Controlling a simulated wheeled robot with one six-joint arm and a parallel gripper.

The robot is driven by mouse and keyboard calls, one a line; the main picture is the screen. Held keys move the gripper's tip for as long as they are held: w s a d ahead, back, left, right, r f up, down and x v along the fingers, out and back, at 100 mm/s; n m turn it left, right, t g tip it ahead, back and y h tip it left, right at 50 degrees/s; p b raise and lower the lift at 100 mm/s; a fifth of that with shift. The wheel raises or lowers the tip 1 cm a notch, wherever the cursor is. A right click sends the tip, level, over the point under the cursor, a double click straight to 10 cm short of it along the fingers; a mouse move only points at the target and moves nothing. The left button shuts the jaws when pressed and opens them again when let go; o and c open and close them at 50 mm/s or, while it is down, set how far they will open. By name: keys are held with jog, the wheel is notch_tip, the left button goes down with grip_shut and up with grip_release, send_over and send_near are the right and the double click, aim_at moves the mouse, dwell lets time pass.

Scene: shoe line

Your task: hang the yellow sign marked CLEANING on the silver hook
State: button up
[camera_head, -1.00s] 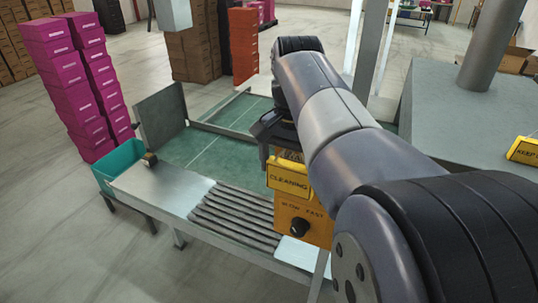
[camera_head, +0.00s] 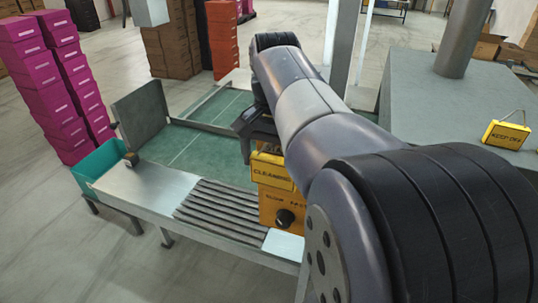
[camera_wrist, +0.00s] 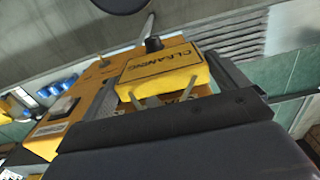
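The yellow CLEANING sign (camera_head: 272,174) is upright at the upper front of the orange-yellow SLOW/FAST box. In the wrist view the sign (camera_wrist: 160,72) sits between the two dark fingers of my gripper (camera_wrist: 168,88), one at each side edge, with no clear gap. A pale cord loop (camera_wrist: 140,103) runs from its top edge toward my palm. My gripper appears shut on the sign; it is partly hidden by my arm in the head view. I cannot tell whether the sign touches the box. I cannot make out the silver hook.
The SLOW/FAST box (camera_head: 270,208) with a black knob is close behind the sign. A roller bench (camera_head: 150,190) lies left, with a teal bin (camera_head: 97,163) at its end. A yellow KEEP OFF sign (camera_head: 506,134) stands on the grey surface (camera_head: 420,105) at right. Magenta box stacks are far left.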

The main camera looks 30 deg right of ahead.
jog(key=shift+o, duration=0.4)
jog(key=shift+r, duration=0.15)
notch_tip(320, 180, up, 10)
jog(key=shift+r, duration=0.25)
jog(key=shift+f, duration=0.15)
notch_tip(320, 180, down, 10)
jog(key=shift+f, duration=0.25)
jog(key=shift+s+a+r, duration=0.45)
jog(key=shift+a+r, duration=0.05)
jog(key=shift+r, duration=0.05)
